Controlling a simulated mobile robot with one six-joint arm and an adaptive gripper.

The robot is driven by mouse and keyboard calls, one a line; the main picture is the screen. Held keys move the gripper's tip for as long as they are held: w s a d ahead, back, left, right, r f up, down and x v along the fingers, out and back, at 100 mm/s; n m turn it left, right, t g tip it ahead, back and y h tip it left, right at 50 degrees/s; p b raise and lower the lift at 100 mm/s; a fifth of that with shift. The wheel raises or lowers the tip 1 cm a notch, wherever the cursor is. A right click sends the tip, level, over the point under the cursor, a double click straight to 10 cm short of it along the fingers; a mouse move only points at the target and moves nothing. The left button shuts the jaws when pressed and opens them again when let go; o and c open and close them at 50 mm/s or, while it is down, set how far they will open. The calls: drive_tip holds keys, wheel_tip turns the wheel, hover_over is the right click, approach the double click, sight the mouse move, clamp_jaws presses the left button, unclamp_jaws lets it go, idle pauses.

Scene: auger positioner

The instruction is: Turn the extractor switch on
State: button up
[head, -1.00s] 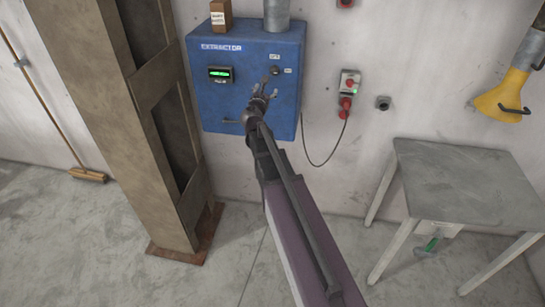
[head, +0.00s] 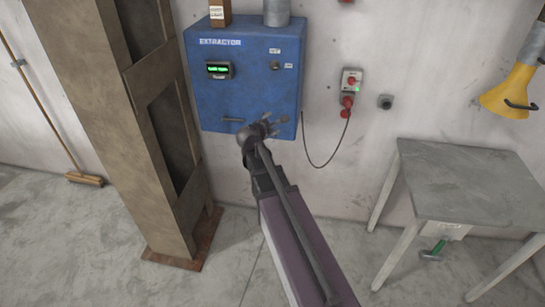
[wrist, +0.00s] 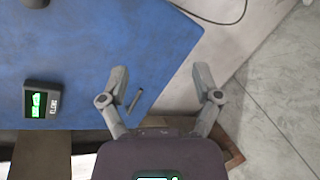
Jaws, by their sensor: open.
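The blue extractor box (head: 245,95) is fixed to the wall and carries the label EXTRACTOR. A small dark rotary switch (head: 275,66) sits on its upper right, between two small white labels. Its setting is too small to read. A dark round knob also shows at the top edge of the wrist view (wrist: 35,3). The display (head: 218,70) is lit with green characters. My gripper (head: 268,120) is open and empty at the box's lower right, well below the switch. In the wrist view, my spread fingers (wrist: 160,72) are over the box's lower edge, near a small handle (wrist: 135,100).
A red-button control box (head: 351,82) with a hanging cable is right of the extractor. A grey table (head: 465,185) stands at right. A brown steel column (head: 130,130) is close on the left. A brown box (head: 220,12) and a grey duct (head: 277,12) are on top.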

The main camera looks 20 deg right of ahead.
drive_tip(key=s+a+f+m+g+y+b, duration=0.2)
drive_tip(key=s+f+m, duration=0.3)
drive_tip(key=f, duration=0.4)
drive_tip(key=shift+s+a+g+b, duration=0.15)
drive_tip(key=shift+a+g+b, duration=0.25)
drive_tip(key=shift+b, duration=0.5)
drive_tip(key=shift+d, duration=0.1)
drive_tip(key=s+a+f+m+g+y, duration=0.3)
drive_tip(key=s+a+f+m+y, duration=0.1)
drive_tip(key=s+a, duration=0.4)
drive_tip(key=s+a+f+m+g+y, duration=0.3)
drive_tip(key=s+a+f+m+y, duration=0.1)
drive_tip(key=s+a+m, duration=0.3)
drive_tip(key=shift+s+a+g+y, duration=0.4)
drive_tip(key=shift+s+a, duration=0.1)
drive_tip(key=shift+s, duration=0.75)
